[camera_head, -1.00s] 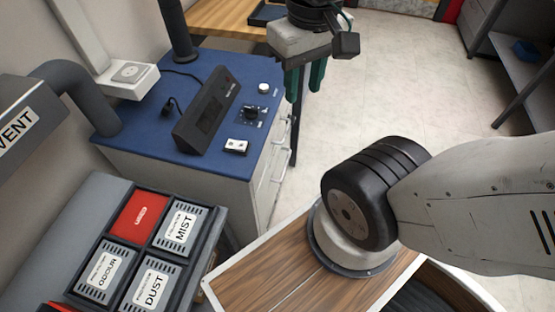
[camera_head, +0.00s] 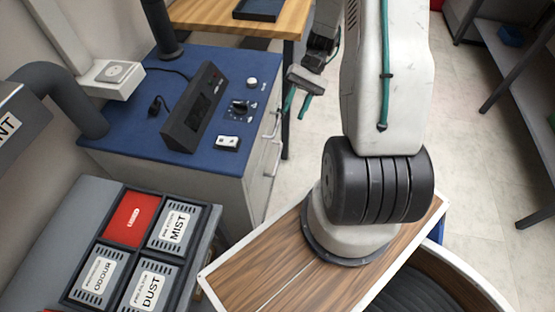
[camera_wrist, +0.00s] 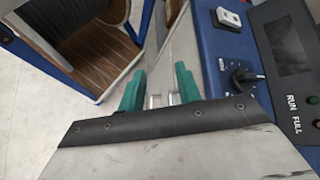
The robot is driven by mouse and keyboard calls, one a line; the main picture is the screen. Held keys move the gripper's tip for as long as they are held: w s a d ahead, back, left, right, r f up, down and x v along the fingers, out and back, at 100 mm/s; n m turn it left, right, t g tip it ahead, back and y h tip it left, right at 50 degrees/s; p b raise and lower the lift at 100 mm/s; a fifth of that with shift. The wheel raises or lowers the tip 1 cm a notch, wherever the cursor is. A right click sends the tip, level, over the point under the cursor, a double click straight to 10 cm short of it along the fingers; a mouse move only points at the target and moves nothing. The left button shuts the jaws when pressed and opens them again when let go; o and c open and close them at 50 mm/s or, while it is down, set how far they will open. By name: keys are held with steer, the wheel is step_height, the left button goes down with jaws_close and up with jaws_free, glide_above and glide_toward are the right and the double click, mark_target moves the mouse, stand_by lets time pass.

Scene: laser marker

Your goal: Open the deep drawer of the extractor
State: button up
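The extractor is a pale cabinet (camera_head: 215,185) with a blue top (camera_head: 125,120), left of centre in the head view. Its right-hand front, seen at a steep angle, has an upper drawer handle (camera_head: 271,124) and a lower one (camera_head: 275,160). The drawer fronts look closed; which is the deep one is hard to tell. My gripper (camera_head: 298,103), with green fingers, is in front of that face, near the upper handle in the picture. In the wrist view my gripper (camera_wrist: 160,88) is open. Small shiny metal pieces show between its fingers; I cannot tell whether they are a handle.
A black control box (camera_head: 195,110), a knob (camera_head: 240,107) and a white switch (camera_head: 228,143) are on the blue top. A filter tray with red, MIST and DUST cartridges (camera_head: 150,284) is in front. A wooden table (camera_head: 215,18) stands behind. Floor (camera_head: 320,130) is clear right of the cabinet.

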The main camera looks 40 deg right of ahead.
step_height(320, 180, down, 12)
steer(key=d+m+t+y, duration=0.2)
steer(key=d+t+y, duration=0.1)
steer(key=n+t+y, duration=0.1)
steer(key=n+t, duration=0.1)
steer(key=t, duration=0.7)
glide_toward(278, 159)
steer(key=f+x, duration=0.1)
steer(key=x, duration=0.9)
steer(key=shift+r, duration=0.15)
jaws_close()
